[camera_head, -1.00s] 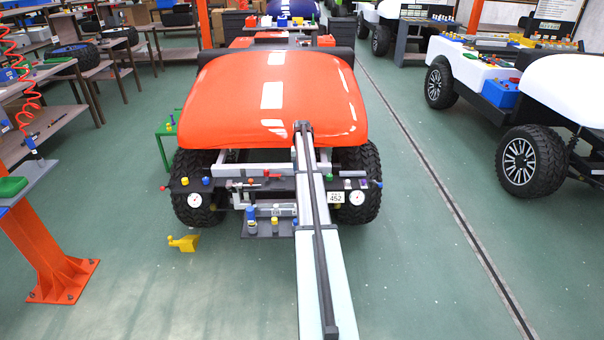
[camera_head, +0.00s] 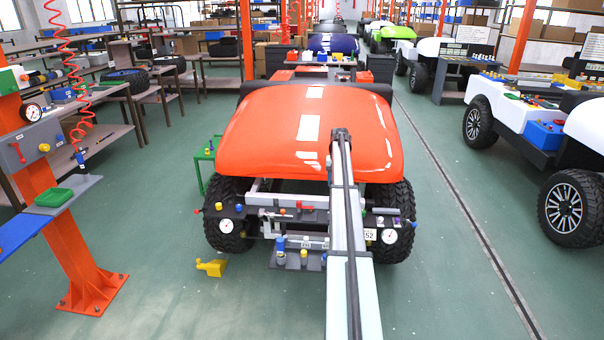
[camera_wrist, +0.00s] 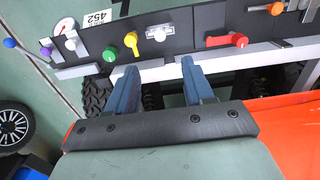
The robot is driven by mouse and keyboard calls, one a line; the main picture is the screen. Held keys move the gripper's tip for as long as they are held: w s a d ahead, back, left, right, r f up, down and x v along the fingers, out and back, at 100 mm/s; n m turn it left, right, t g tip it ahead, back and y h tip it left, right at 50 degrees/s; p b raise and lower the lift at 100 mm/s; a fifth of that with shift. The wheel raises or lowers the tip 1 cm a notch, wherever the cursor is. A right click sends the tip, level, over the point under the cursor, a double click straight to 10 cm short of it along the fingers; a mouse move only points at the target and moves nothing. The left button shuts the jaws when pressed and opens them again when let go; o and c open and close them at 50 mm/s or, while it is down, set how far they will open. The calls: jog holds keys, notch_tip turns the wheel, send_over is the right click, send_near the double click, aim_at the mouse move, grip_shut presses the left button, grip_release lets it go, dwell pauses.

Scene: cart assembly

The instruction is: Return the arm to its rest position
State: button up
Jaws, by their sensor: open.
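My gripper (camera_wrist: 158,66) shows in the wrist view with its two blue-grey fingers apart and nothing between them. Past the fingertips is the cart's dark front panel (camera_wrist: 190,30), seen upside down, with a red handle (camera_wrist: 226,40), a yellow knob (camera_wrist: 131,42) and a green knob (camera_wrist: 110,52). The fingers appear clear of these, though the exact gap cannot be told. In the head view my arm reaches from the bottom edge up over the front of the orange cart hood (camera_head: 260,125). The gripper itself is hidden there.
A yellow object (camera_head: 211,268) lies on the floor left of the cart. A white cart (camera_head: 505,105) is at right. The green floor (camera_head: 455,270) between the carts is clear.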

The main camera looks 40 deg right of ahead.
jog(key=s+a+f+n, duration=0.1)
jog(key=s+a+f, duration=0.8)
jog(key=a, duration=0.4)
jog(key=s+a+f+n, duration=0.1)
jog(key=s+a+f, duration=0.5)
jog(key=a+f, duration=0.65)
jog(key=s+a+f+n, duration=0.1)
jog(key=s+a+f, duration=0.75)
jog(key=a, duration=0.65)
jog(key=s+a+f+n+g, duration=0.2)
jog(key=s+a+f, duration=0.2)
jog(key=s+a, duration=0.5)
jog(key=s+a+f+n+g, duration=0.2)
jog(key=s+a+f, duration=0.1)
jog(key=s+a, duration=0.6)
jog(key=s+a+f+n+g, duration=0.2)
jog(key=s+a+f, duration=0.2)
jog(key=s+a, duration=0.6)
jog(key=shift+f+g, duration=0.35)
jog(key=shift+g, duration=0.05)
